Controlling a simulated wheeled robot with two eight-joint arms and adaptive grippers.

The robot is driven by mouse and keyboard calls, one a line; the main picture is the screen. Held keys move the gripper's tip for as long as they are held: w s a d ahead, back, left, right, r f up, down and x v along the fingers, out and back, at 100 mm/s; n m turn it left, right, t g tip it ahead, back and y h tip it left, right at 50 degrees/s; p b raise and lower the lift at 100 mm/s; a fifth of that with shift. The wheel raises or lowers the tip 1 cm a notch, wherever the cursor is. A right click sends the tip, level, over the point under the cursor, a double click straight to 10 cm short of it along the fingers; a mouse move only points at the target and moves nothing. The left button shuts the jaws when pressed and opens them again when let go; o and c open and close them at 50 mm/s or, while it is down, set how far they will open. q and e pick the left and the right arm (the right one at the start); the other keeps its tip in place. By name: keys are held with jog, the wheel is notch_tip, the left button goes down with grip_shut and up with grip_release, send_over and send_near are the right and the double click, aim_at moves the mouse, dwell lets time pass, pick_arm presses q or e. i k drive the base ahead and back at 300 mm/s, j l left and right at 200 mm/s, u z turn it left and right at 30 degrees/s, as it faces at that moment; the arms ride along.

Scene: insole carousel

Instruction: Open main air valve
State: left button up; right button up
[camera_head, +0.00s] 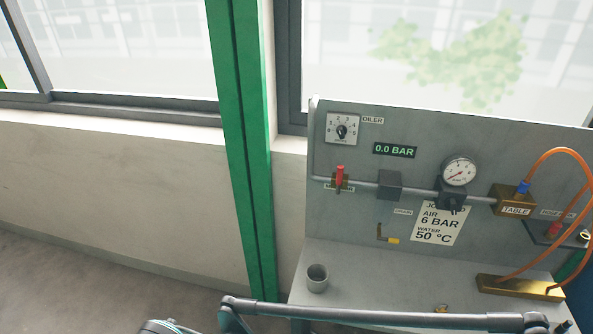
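A small valve with a red lever (340,176) sits at the left end of the grey pipe on the grey panel. The lever stands upright, across the line of the pipe. A label behind the valve is mostly covered and I cannot read it. The green display (394,150) reads 0.0 BAR. The round pressure gauge (459,171) is to the right on the same pipe, its needle toward the lower left. Neither gripper can be made out in view.
A dial (342,131) is above the valve. A brass TABLE block (514,201) with orange hoses is at the right. A grey cup (317,278) stands on the panel's shelf. A dark bar (380,315) crosses the bottom. A green post (246,150) stands left of the panel.

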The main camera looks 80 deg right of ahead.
aim_at(340, 168)
jog(key=i+j+z, duration=0.1)
jog(key=i+z, duration=0.2)
jog(key=i, duration=0.2)
jog(key=i+j+z, duration=0.3)
jog(key=i, duration=0.2)
jog(key=i+z, duration=0.2)
jog(key=z, duration=0.25)
jog(key=i+z, duration=0.2)
jog(key=z, duration=0.25)
jog(key=i+j+z, duration=0.1)
jog(key=z, duration=0.35)
jog(key=i+j+z, duration=0.15)
jog(key=z, duration=0.3)
jog(key=i+j+z, duration=0.2)
jog(key=z, duration=0.25)
